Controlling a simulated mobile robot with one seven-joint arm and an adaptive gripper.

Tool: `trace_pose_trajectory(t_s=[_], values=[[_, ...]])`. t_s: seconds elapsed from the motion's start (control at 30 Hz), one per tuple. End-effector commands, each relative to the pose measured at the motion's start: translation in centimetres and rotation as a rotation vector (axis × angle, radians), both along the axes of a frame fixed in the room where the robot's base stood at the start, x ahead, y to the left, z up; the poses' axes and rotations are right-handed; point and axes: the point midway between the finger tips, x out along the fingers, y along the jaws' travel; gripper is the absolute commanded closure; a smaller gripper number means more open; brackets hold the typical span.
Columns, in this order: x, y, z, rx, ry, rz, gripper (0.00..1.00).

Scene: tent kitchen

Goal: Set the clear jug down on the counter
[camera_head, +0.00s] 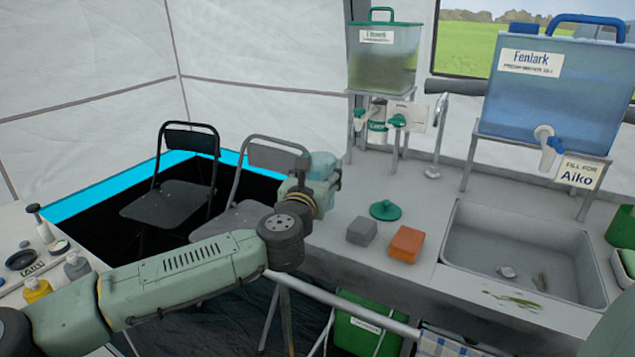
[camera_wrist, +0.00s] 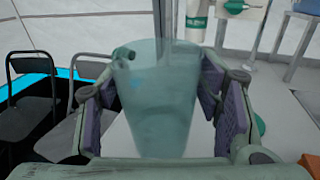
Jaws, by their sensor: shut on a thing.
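The clear jug (camera_wrist: 160,100) is a see-through, bluish tapered vessel, upright in the wrist view. My gripper (camera_wrist: 152,108) is shut on it, with a purple pad against each side. The counter (camera_head: 335,225) is pale grey and runs along the back right. In the wrist view the counter (camera_wrist: 275,108) shows beyond and to the right of the jug.
A green lid (camera_head: 385,210), a grey block (camera_head: 362,232) and an orange block (camera_head: 406,243) lie on the counter. Right are a sink (camera_head: 465,235) and tap (camera_head: 435,140). Dispensers (camera_head: 385,75) (camera_head: 555,90) stand behind. Folding chairs (camera_head: 175,195) (camera_head: 270,158) stand left.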

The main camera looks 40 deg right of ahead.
Motion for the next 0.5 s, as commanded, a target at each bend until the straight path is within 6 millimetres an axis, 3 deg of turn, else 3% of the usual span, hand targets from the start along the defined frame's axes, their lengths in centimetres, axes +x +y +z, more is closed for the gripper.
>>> trace_pose_trajectory(t_s=[0.3, 0.5], values=[[0.4, -0.2, -3.0, 0.000, 0.002, -0.001, 0.78], [0.4, -0.2, -3.5, -0.002, -0.001, -0.001, 0.78]])
